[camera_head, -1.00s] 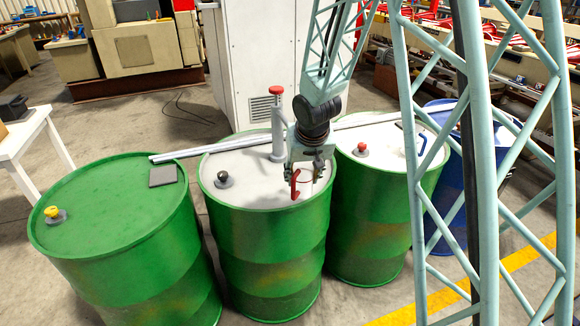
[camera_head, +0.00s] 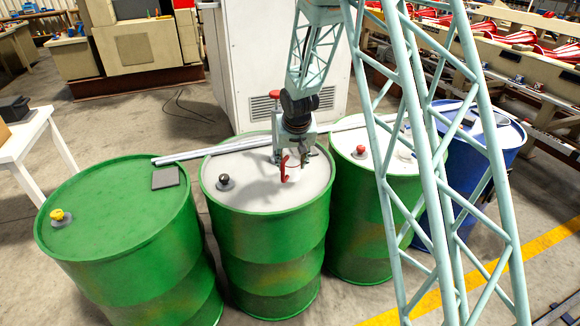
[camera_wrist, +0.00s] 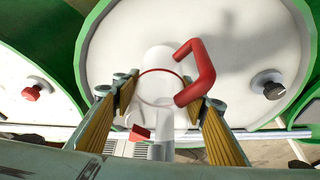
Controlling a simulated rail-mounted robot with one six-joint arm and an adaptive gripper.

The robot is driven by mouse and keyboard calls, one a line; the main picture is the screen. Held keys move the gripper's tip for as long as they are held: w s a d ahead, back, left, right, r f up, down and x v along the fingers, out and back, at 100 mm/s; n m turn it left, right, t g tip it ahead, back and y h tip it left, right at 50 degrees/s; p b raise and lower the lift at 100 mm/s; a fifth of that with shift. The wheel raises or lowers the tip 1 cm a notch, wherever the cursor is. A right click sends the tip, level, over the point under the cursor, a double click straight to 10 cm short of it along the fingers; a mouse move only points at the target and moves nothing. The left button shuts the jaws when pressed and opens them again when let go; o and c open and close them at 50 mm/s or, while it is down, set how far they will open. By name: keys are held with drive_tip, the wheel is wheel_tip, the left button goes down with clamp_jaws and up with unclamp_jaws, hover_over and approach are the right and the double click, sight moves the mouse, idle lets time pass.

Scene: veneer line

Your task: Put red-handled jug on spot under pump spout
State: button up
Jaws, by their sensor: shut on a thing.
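The red-handled jug (camera_head: 293,174) is a small pale, see-through vessel with a red handle and a red ring. My gripper (camera_head: 294,158) is shut on it, over the white top of the middle green drum (camera_head: 265,250). In the wrist view the jug (camera_wrist: 157,88) sits between the two yellow-padded fingers of my gripper (camera_wrist: 160,100), its handle to the right. The grey pump with a red knob (camera_head: 275,94) stands on the same drum, mostly hidden behind my arm. The spout and the spot under it cannot be made out. I cannot tell whether the jug touches the drum top.
A dark-capped bung (camera_head: 224,181) is on the drum top, left of the jug. Green drums stand left (camera_head: 120,215) and right (camera_head: 365,200), a blue drum (camera_head: 490,150) farther right. A metal bar (camera_head: 215,150) crosses behind. A white cabinet (camera_head: 265,60) stands at the back.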

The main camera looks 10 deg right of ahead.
sight(292, 152)
drive_tip(key=shift+w+a+f, duration=0.1)
drive_tip(key=shift+w, duration=1)
drive_tip(key=shift+f, duration=0.1)
drive_tip(key=shift+f+b, duration=0.3)
drive_tip(key=shift+f, duration=1.35)
drive_tip(key=shift+f, duration=0.15)
drive_tip(key=o, duration=0.9)
drive_tip(key=shift+s+r, duration=0.1)
drive_tip(key=shift+r, duration=0.25)
drive_tip(key=shift+p+v, duration=0.65)
drive_tip(key=shift+v, duration=5.15)
